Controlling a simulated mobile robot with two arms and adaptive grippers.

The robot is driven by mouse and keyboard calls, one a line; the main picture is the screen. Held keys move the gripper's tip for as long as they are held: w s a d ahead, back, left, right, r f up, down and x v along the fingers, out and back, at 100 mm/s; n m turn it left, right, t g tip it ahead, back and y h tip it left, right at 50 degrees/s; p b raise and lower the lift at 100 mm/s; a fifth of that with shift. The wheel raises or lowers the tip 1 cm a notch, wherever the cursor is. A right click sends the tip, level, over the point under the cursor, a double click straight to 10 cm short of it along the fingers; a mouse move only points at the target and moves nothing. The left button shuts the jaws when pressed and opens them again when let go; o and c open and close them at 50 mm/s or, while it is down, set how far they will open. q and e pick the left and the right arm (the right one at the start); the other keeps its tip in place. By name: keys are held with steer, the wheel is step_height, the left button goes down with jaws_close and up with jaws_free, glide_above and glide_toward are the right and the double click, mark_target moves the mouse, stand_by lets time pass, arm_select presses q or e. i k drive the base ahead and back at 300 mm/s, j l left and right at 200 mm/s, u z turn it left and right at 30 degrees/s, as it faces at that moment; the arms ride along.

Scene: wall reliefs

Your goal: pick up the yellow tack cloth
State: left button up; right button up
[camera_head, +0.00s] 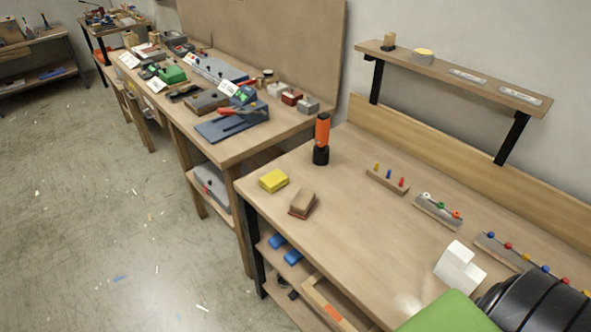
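The yellow tack cloth (273,180) looks like a small folded yellow block. It lies flat on the near wooden workbench (345,230), close to its left edge. Its top and front are in plain view, and nothing covers it. A brown sanding block (303,203) with a reddish base sits just to its right and nearer, apart from it. Neither of my grippers is in view, so nothing shows at the cloth.
An orange and black bottle-like tool (321,140) stands upright behind the cloth. A shelf (455,75) hangs above. The middle of the bench is clear.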

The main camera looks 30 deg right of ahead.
mark_target(272, 182)
steer(key=i+j+z, duration=0.15)
steer(key=z, duration=0.3)
steer(key=i+j+z, duration=0.25)
steer(key=z, duration=0.25)
steer(key=i+j+z, duration=0.3)
steer(key=z, duration=0.15)
steer(key=i+j+z, duration=0.1)
steer(key=j+z, duration=0.4)
steer(key=l, duration=0.1)
